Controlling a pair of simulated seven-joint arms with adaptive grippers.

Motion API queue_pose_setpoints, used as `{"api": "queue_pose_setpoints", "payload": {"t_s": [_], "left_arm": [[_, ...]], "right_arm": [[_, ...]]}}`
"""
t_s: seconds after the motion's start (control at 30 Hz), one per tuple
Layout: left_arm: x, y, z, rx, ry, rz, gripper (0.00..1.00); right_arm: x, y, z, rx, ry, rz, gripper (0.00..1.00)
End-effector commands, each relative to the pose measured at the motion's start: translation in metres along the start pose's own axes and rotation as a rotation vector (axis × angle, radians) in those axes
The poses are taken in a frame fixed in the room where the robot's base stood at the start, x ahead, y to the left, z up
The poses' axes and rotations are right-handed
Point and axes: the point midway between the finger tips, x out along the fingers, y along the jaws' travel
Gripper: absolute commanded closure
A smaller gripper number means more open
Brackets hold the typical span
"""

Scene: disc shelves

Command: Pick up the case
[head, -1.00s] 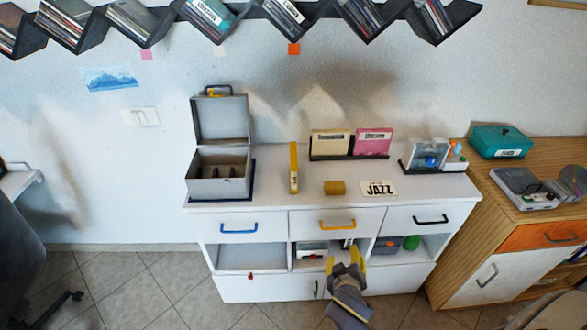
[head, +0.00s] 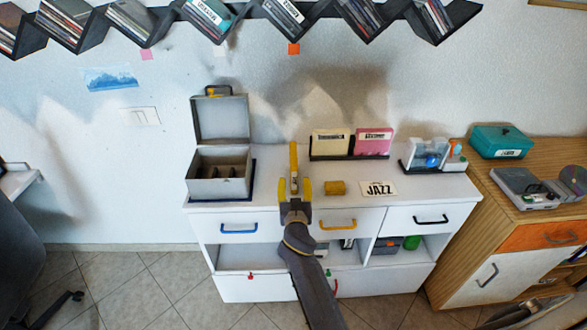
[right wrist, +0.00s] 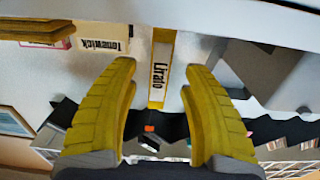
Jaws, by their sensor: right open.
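A thin yellow case (head: 294,157) stands upright on the white cabinet top, left of the middle. In the right wrist view its spine (right wrist: 159,72) reads "Lirato". My right gripper (head: 294,186) is open and empty at the cabinet's front edge, pointing at the case. In the right wrist view the case shows in the gap between the two yellow fingers (right wrist: 159,85), with room on both sides. I cannot tell whether the fingertips reach past its front edge. The lower part of the case is hidden behind the gripper in the head view. My left gripper is not in view.
An open grey metal box (head: 219,188) stands to the left. A yellow block (head: 335,188) and a JAZZ card (head: 379,188) lie to the right. Cream (head: 330,143) and pink (head: 374,141) cases stand in a rack behind. Cabinet top (head: 268,190) is clear around the case.

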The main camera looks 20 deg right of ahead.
Motion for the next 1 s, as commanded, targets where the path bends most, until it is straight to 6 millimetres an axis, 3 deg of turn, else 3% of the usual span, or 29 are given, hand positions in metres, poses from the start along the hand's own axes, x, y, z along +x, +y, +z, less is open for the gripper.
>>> {"api": "queue_pose_setpoints", "payload": {"t_s": [0.3, 0.67, 1.0], "left_arm": [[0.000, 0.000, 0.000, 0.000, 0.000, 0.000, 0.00], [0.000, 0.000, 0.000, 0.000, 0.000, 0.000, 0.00], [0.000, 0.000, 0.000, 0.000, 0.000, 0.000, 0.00]], "right_arm": [[0.025, 0.001, 0.000, -0.001, -0.001, 0.001, 0.53], [0.027, 0.001, 0.000, -0.001, -0.001, 0.001, 0.53], [0.026, 0.001, 0.000, -0.001, -0.001, 0.001, 0.92]]}}
